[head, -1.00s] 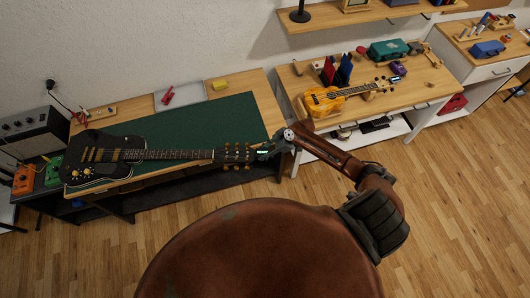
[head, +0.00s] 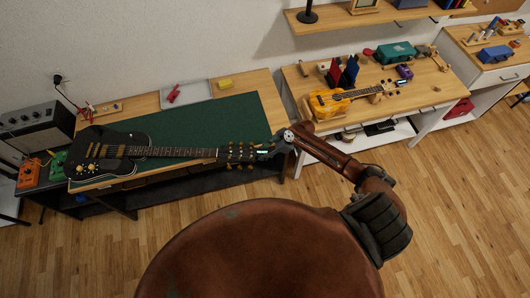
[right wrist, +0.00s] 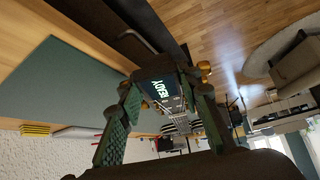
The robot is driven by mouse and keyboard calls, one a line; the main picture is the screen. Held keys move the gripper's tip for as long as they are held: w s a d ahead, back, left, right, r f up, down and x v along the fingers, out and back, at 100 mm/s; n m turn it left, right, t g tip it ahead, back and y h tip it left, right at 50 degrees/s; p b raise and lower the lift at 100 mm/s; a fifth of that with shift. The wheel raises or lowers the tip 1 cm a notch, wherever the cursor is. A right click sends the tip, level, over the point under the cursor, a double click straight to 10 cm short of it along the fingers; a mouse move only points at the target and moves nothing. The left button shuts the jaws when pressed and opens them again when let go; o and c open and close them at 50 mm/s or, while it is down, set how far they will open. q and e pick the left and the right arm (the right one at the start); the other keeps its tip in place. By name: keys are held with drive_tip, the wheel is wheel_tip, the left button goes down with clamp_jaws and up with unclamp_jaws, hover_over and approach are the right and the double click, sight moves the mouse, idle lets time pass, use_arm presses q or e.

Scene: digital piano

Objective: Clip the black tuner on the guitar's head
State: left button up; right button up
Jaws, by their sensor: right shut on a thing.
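A black electric guitar (head: 97,150) lies on the left table, its neck pointing right and its head (head: 236,154) reaching past the table's right front edge. My right gripper (head: 267,150) is at the tip of that head. In the right wrist view my right gripper (right wrist: 165,98) is shut on the black tuner (right wrist: 160,90), whose lit screen reads READY. The guitar's head and strings lie just behind the tuner there. The tuner's jaw is hidden, so I cannot tell whether it touches the head. My left gripper is not in view.
A green mat (head: 235,112) covers much of the left table. A grey tray (head: 186,93) lies behind it. A ukulele (head: 330,102) lies on the right table. An amplifier (head: 36,128) and pedals stand at far left. The floor in front is clear.

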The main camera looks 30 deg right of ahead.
drive_tip(key=shift+w+a, duration=0.15)
drive_tip(key=shift+a, duration=0.15)
drive_tip(key=o, duration=1.2)
drive_tip(key=shift+p+v, duration=1.5)
drive_tip(key=shift+v, duration=1)
